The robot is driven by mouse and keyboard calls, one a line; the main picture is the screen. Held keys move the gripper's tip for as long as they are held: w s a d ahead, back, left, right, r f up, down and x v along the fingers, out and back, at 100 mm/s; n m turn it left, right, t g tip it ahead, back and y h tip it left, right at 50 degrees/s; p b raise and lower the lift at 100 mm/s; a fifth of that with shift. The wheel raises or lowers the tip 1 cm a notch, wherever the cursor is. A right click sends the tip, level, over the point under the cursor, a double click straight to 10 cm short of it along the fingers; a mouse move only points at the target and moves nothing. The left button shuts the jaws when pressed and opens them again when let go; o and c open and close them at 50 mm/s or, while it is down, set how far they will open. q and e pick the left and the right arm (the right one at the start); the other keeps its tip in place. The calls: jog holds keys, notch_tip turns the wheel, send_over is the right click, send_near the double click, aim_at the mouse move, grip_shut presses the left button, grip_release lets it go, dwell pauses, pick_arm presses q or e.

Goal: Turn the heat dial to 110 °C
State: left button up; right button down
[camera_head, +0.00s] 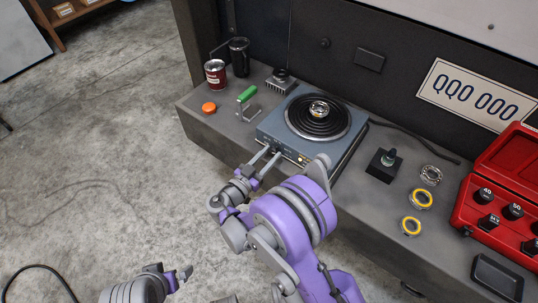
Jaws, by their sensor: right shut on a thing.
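The blue-grey hot plate (343,139) stands on the bench ledge with a round black coil burner (299,123) on top. A metal ring-shaped part (319,108) rests at the burner's middle. My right gripper (269,154) reaches the left part of the hot plate's front panel. Its two fingers are shut on the heat dial (275,149), which is small and mostly hidden between them. The dial's setting and any temperature marks are too small to read. My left gripper (182,274) is low at the bottom of the view, over the floor, away from the hot plate; its jaw opening is unclear.
Left of the hot plate are a red can (215,74), a black cup (239,57), an orange button (209,107) and a green-handled item (247,93). To the right are a black block (383,165), yellow rings (421,198) and a red toolbox (507,172).

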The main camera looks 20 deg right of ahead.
jog(key=shift+c, duration=2.4)
grip_release()
jog(key=v, duration=1.1)
jog(key=shift+p, duration=0.45)
jog(key=shift+d, duration=0.1)
